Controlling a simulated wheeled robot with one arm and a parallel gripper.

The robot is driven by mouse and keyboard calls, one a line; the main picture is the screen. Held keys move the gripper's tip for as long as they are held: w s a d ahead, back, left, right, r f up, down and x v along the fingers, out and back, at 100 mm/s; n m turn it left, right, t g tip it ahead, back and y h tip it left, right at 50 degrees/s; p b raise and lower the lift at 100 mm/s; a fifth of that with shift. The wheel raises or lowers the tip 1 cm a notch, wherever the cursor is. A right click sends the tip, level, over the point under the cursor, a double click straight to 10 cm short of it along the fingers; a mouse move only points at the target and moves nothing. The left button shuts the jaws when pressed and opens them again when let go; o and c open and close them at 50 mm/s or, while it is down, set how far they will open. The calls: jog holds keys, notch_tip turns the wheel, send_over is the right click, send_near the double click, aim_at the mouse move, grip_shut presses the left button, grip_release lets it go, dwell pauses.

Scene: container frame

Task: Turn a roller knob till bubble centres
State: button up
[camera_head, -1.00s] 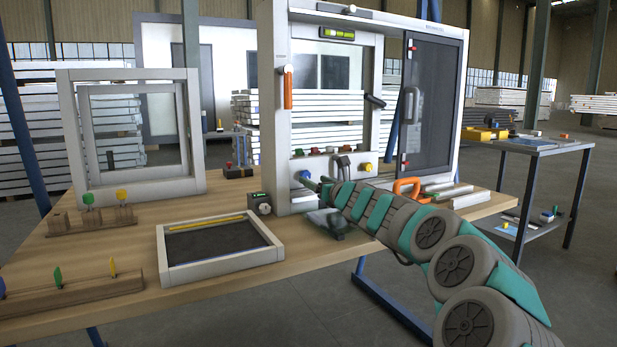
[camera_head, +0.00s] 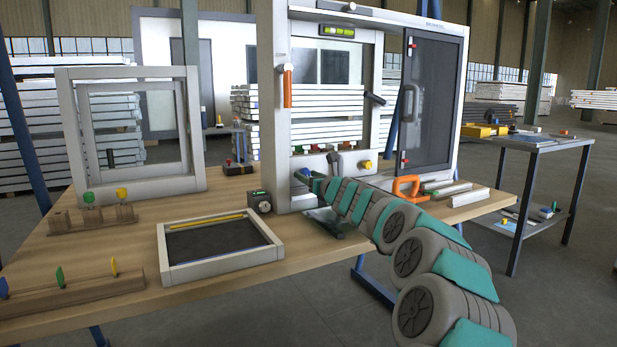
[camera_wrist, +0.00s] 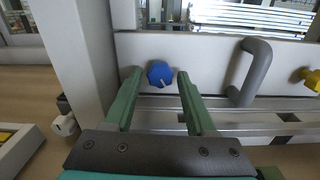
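The blue roller knob (camera_wrist: 160,74) with a pale mark sits low on the white frame, between the tips of my gripper (camera_wrist: 158,76) in the wrist view. The two green fingers are apart, one on each side of the knob; I cannot tell whether they touch it. The yellow knob (camera_wrist: 311,79) is further right, past a grey handle (camera_wrist: 252,72); it also shows in the head view (camera_head: 364,165). The yellow-green bubble level (camera_head: 338,30) is on the frame's top rail; the bubble's exact place is too small to tell. In the head view my arm partly hides the blue knob.
The white frame (camera_head: 274,130) stands on a wooden bench. A small black gauge (camera_head: 261,201) and a shallow framed tray (camera_head: 222,266) are to the left. A side table (camera_head: 535,146) stands at right.

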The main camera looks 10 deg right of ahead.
grip_shut()
dwell(0.5)
